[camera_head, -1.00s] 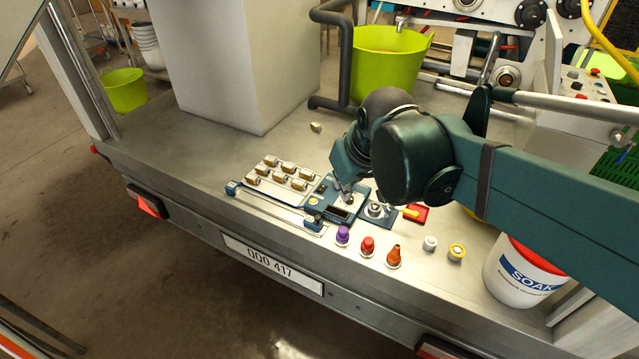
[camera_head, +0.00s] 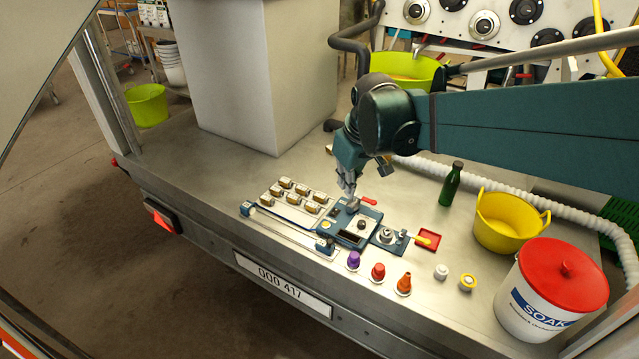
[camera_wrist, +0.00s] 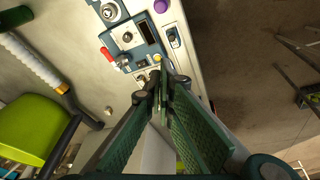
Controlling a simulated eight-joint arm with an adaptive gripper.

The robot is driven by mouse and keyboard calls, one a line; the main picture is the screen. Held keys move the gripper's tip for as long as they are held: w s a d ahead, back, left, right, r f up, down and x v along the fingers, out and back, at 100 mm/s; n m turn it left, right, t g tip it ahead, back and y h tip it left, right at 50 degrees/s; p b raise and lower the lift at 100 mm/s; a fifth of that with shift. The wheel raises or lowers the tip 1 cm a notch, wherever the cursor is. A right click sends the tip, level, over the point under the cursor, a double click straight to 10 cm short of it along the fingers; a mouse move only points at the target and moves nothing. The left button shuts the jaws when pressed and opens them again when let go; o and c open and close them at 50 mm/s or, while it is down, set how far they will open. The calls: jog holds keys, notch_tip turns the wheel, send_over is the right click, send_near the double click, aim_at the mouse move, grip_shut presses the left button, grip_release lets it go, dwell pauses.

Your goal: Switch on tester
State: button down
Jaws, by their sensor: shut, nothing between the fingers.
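The tester (camera_head: 340,236) is a flat blue-grey box with a pale face, lying on the metal deck. It carries a dark display window and a dark knob on a pale plate (camera_head: 361,224); a red lever (camera_head: 369,201) sticks out at its back. In the wrist view the tester (camera_wrist: 150,48) lies beyond the fingertips, with its knob (camera_wrist: 127,37) and red lever (camera_wrist: 107,54) visible. My gripper (camera_head: 349,193) is shut and empty, pointing down at the tester's back left end. I cannot tell whether its tips touch it. They hide part of that end.
A rack of small brown-and-white blocks (camera_head: 302,191) lies left of the tester. Purple (camera_head: 353,259), red (camera_head: 378,271) and orange (camera_head: 404,284) caps stand in front. A red tray (camera_head: 428,240), yellow tub (camera_head: 512,221), green bottle (camera_head: 451,184) and SOAK bucket (camera_head: 545,300) stand right.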

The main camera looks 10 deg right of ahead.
jog(key=w+d+f+n+g+p, duration=0.1)
jog(key=w+f+n+g+p, duration=0.2)
jog(key=w, duration=0.8)
jog(key=n+g+p, duration=0.1)
jog(key=n+p, duration=0.1)
send_over(335, 212)
notch_tip(335, 212, down, 10)
jog(key=shift+w+f+y, duration=0.15)
jog(key=shift+f+y, duration=0.05)
jog(key=shift+y, duration=0.2)
jog(key=shift+f, duration=0.2)
jog(key=f+b, duration=0.1)
jog(key=f, duration=0.3)
jog(key=a+f+b, duration=0.1)
jog(key=f, duration=0.4)
jog(key=s+f+b, duration=0.1)
jog(key=f, duration=0.3)
jog(key=shift+s+a+f, duration=0.1)
jog(key=shift+a+f, duration=0.05)
jog(key=shift+f, duration=0.1)
